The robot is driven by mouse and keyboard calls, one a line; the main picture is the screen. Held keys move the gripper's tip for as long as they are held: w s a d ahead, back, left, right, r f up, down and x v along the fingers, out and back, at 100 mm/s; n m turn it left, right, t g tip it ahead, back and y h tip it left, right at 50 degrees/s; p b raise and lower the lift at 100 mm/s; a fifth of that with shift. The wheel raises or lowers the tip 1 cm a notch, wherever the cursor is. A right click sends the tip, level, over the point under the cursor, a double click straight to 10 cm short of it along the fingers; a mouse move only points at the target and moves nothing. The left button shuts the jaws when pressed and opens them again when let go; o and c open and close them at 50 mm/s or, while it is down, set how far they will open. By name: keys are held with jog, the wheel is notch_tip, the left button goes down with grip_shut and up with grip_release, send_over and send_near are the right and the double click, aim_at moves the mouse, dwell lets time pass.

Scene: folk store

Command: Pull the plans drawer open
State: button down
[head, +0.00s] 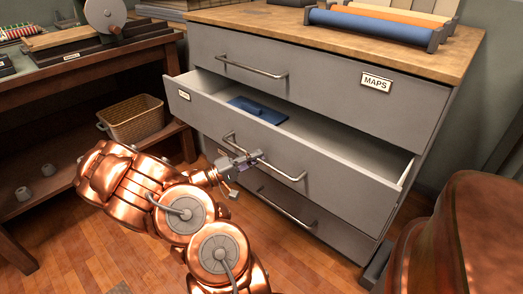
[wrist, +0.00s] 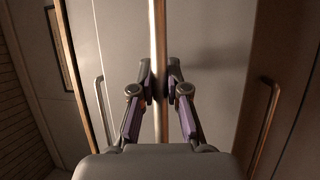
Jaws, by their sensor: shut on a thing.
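A grey cabinet (head: 318,75) with several wide drawers stands at centre right in the head view. Its middle drawer (head: 335,185) is pulled well out, showing its pale inside and a blue flat object (head: 258,110) in it. The small label (head: 184,95) at its front's left end is too small to read. My gripper (head: 246,160) is at this drawer's bar handle (head: 288,174). In the wrist view, the fingers of my gripper (wrist: 160,84) are closed around the handle bar (wrist: 158,35), which runs upright between them.
The shut top drawer (head: 310,87) carries a MAPS label (head: 377,82), and a shut drawer (head: 295,212) is below. Blue and orange rolls (head: 370,25) lie on top. A dark workbench (head: 90,60) with a wicker basket (head: 135,120) is left. Brown rounded furniture (head: 465,240) stands front right.

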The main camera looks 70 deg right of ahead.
jog(key=w+a, duration=0.4)
jog(key=a, duration=0.7)
jog(key=w+a, duration=0.4)
jog(key=a, duration=0.7)
jog(key=shift+w+a, duration=0.35)
jog(key=shift+a, duration=0.05)
jog(key=c, duration=1.2)
grip_release()
jog(key=shift+o, duration=0.2)
jog(key=shift+w, duration=0.1)
jog(key=v, duration=0.7)
jog(key=shift+a, duration=0.15)
